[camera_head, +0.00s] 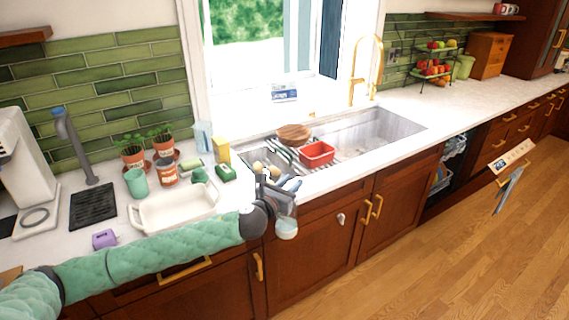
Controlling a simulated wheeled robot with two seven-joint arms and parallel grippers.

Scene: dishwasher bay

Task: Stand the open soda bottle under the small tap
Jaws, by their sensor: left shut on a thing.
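The small grey tap (72,140) with a blue top stands at the left of the counter, and a black ribbed drip tray (93,207) lies at its foot. My left gripper (283,192) is in front of the counter edge by the sink, well right of the tap. It is shut on a pale, see-through thing (287,229) that hangs below the fingers; it looks like the soda bottle, roughly upright. The fingers hide its upper part, so I cannot see its mouth. My right gripper is out of view.
A white baking dish (150,219), a green cup (137,183), an orange-brown can (165,172) and a purple item (104,239) stand between the gripper and the tap. A white machine (20,165) is left of the tap.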

